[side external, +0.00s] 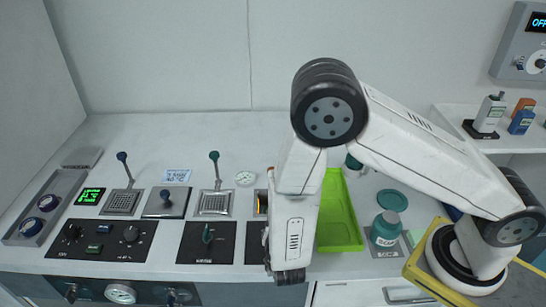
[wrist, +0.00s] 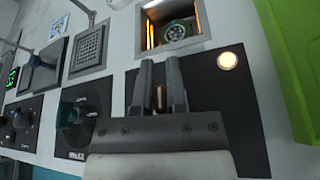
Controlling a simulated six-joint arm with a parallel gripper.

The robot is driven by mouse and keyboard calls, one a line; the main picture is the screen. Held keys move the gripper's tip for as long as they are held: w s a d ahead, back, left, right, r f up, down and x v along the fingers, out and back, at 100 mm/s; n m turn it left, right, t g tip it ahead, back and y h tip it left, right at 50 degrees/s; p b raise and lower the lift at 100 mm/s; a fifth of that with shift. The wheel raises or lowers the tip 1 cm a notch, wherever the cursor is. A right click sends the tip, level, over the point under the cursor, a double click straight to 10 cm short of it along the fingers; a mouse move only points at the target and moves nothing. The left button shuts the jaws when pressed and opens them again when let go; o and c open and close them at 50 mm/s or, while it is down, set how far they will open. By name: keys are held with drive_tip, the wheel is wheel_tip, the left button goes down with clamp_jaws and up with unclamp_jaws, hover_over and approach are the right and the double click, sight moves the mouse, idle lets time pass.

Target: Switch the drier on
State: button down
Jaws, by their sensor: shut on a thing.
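The drier (wrist: 178,28) appears to be the square recess with glowing orange strips on its sides and a round green-rimmed part inside, in the wrist view. In the side view only its left edge (side external: 262,203) shows beside my arm. Below it is a dark panel (wrist: 228,110) with a round lamp (wrist: 228,60) lit warm white. My gripper (wrist: 160,75) is over this panel, its two fingers shut on a small copper-coloured switch (wrist: 161,98). The switch's base is hidden by the gripper. In the side view my arm hides the gripper and switch.
Left of the panel is another dark panel with a teal knob (side external: 207,236), and beyond it levers with grates (side external: 214,203). A green tray (side external: 338,215) lies close on the right, with a teal jar (side external: 385,230) past it.

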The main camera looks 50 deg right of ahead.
drive_tip(key=shift+s+d+m+t, duration=0.25)
drive_tip(key=shift+m+t, duration=0.25)
drive_tip(key=shift+m, duration=0.3)
drive_tip(key=shift+f+y, duration=0.1)
drive_tip(key=shift+y, duration=0.2)
drive_tip(key=c, duration=0.7)
unclamp_jaws()
drive_tip(key=shift+o, duration=0.2)
drive_tip(key=shift+v, duration=3.85)
drive_tip(key=shift+d, duration=0.1)
